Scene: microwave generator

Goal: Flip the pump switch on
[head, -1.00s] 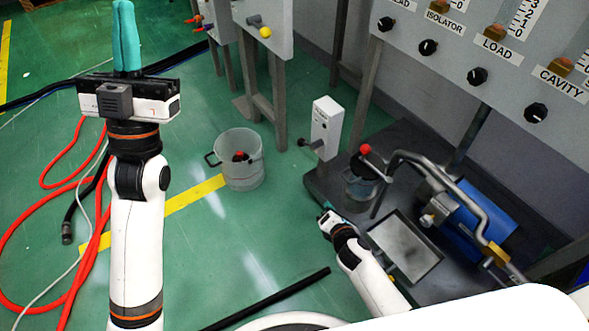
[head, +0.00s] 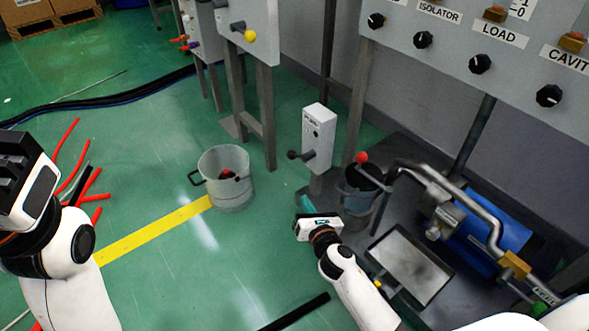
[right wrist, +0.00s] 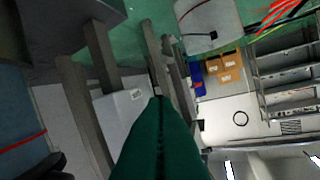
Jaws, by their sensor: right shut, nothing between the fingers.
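The pump switch looks to be the small white box (head: 318,138) on a post in the head view. Its dark lever (head: 306,155) sticks out to the left, ending in a round black knob. My right gripper (head: 306,203) is below the box and lever, apart from them, fingers pointing up and left. In the right wrist view its teal fingers (right wrist: 160,110) are together and empty. A white box face lies left of the fingertips there; I cannot tell if it is the switch box.
A clear bucket (head: 226,178) stands on the floor left of the switch. A dark container (head: 360,190) with a red-knobbed lever (head: 361,158) is just right of my right gripper. Pipes and a blue cylinder (head: 490,235) lie further right. Green floor is free left of the gripper.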

